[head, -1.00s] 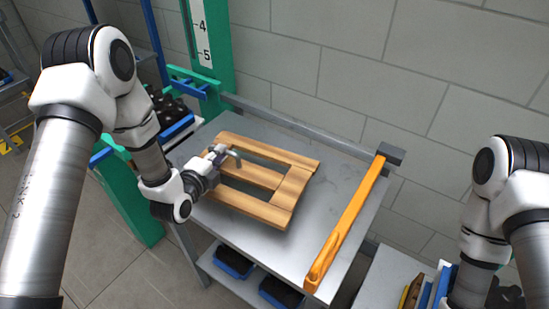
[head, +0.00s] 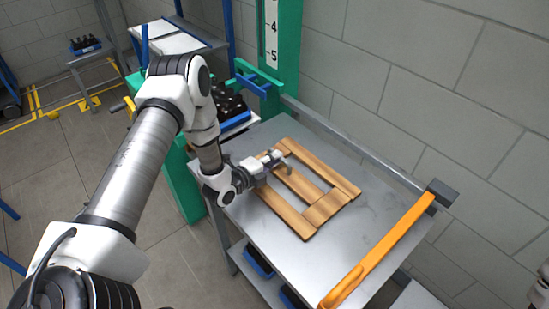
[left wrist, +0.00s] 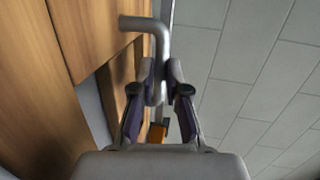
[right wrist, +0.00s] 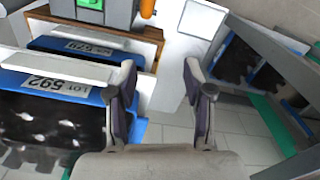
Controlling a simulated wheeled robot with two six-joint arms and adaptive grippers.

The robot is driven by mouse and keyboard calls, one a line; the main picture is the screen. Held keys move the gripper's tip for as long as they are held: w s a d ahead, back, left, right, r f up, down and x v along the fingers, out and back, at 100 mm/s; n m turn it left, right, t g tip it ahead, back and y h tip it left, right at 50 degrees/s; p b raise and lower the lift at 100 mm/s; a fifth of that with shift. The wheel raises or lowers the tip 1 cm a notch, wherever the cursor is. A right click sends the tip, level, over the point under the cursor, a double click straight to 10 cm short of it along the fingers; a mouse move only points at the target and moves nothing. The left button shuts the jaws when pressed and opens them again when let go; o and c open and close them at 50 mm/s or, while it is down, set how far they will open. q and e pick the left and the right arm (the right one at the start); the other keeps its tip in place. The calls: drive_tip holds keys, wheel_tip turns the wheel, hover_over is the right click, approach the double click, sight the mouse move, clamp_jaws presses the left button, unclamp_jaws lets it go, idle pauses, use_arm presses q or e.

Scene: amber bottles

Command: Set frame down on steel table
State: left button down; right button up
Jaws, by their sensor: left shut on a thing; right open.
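The wooden frame (head: 325,208), made of flat slats with open gaps, lies level over the left-middle part of the steel table (head: 375,215). I cannot tell whether it rests on the top or hangs just above it. My left gripper (head: 280,164) is at its left part, shut on the bent grey handle (left wrist: 160,42). In the left wrist view the frame's slats (left wrist: 95,35) fill the left side. My right gripper (right wrist: 160,85) is open and empty in the right wrist view, away from the frame; the head view does not show its fingers.
An orange bar (head: 385,248) runs along the table's right side. A green post (head: 288,75) and a blue crate of dark bottles (head: 232,108) stand at the back left. Blue trays with lot labels (right wrist: 60,88) lie under my right gripper. Bare table lies between frame and bar.

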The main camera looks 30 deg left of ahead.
use_arm(q)
drive_tip(key=shift+s+r, duration=0.1)
drive_tip(key=shift+r, duration=0.05)
drive_tip(key=c, duration=1.2)
unclamp_jaws()
drive_tip(key=shift+w+f, duration=0.25)
drive_tip(key=shift+f, duration=0.1)
drive_tip(key=shift+s+r, duration=0.25)
drive_tip(key=shift+r, duration=0.05)
drive_tip(key=v, duration=0.5)
drive_tip(key=b+v, duration=0.1)
drive_tip(key=v, duration=0.5)
drive_tip(key=shift+w+a, duration=0.1)
drive_tip(key=shift+a, duration=0.1)
drive_tip(key=shift+s, duration=0.45)
drive_tip(key=shift+w, duration=0.1)
